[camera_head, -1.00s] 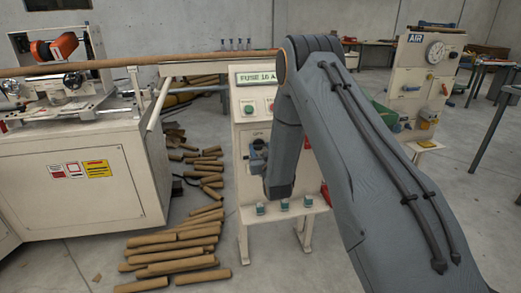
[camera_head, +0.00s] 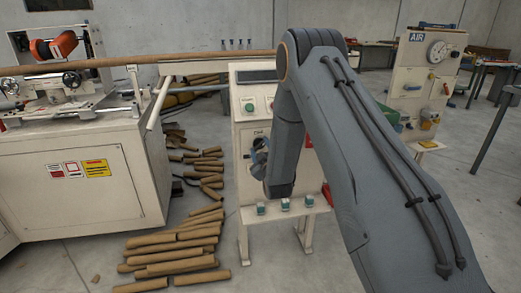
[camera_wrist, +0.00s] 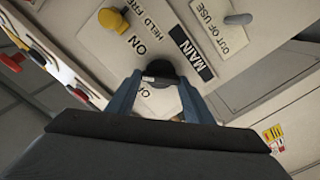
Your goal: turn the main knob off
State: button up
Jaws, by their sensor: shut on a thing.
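The main knob (camera_wrist: 160,67) is dark and sits on the cream panel beside the black MAIN label (camera_wrist: 190,53) in the wrist view. The word ON is printed near it; other lettering by the knob is partly hidden. My gripper (camera_wrist: 160,83) has its two blue fingers closed on either side of the knob. In the head view my gripper (camera_head: 259,160) is at the front of the control stand (camera_head: 241,134), and my arm hides the knob and the right part of the panel. The stand's display (camera_head: 257,76) is dark.
Small teal-topped controls (camera_head: 284,204) line the stand's lower ledge. Cardboard tubes (camera_head: 180,254) lie on the floor at left, beside the winder cabinet (camera_head: 80,205).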

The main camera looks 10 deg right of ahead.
jog(key=n, duration=0.4)
jog(key=shift+f+n+b, duration=0.1)
jog(key=shift+n+b, duration=0.2)
jog(key=shift+b, duration=0.1)
jog(key=n, duration=0.4)
jog(key=shift+a+n+b, duration=0.1)
jog(key=shift+n+b, duration=0.25)
jog(key=shift+n, duration=0.05)
jog(key=shift+f, duration=0.1)
jog(key=o, duration=1.1)
jog(key=shift+c, duration=0.2)
jog(key=s, duration=0.7)
jog(key=shift+s, duration=0.4)
